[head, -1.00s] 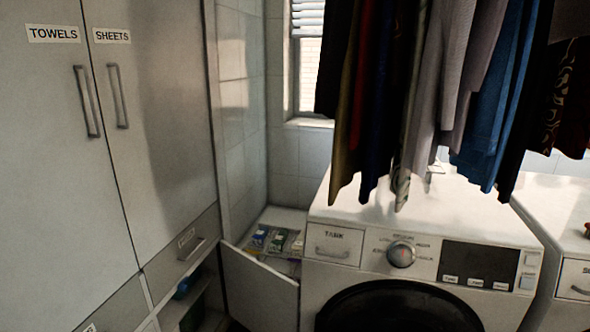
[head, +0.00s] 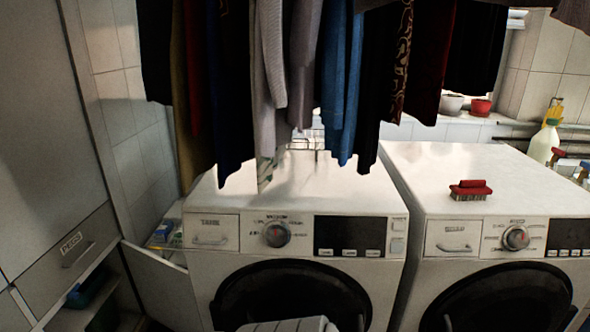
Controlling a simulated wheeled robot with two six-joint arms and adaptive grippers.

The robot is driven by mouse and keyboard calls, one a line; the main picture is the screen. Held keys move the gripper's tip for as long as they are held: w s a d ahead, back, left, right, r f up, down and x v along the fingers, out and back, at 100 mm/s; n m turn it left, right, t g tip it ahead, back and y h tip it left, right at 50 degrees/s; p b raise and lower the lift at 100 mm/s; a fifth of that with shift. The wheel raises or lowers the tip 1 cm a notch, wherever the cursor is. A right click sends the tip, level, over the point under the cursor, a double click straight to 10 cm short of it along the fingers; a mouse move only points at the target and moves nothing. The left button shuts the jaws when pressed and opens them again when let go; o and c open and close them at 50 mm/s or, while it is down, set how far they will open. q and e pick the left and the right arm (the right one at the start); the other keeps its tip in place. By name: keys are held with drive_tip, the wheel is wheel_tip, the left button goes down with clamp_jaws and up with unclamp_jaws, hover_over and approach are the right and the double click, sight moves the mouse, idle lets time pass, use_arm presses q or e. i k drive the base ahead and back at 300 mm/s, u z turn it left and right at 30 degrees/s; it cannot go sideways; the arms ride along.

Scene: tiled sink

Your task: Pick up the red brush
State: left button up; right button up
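The red brush (head: 470,188) lies on top of the right washing machine (head: 420,165), near its front edge, above the drawer and the dial. Its red handle is up and its bristles face down. Neither of my grippers shows in the head view. A light grey ribbed shape (head: 290,325) at the bottom edge may be part of my own body; I cannot tell.
Clothes hang low over the left washing machine (head: 350,190). A pale bottle (head: 542,143) and spray bottles stand to the right of the brush. A red pot (head: 481,107) and a white pot (head: 451,104) sit on the back ledge. A cabinet door (head: 160,285) hangs open at left.

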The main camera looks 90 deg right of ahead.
sight(473, 189)
drive_tip(key=z, duration=5.4)
drive_tip(key=i, duration=4.05)
drive_tip(key=u, duration=3.35)
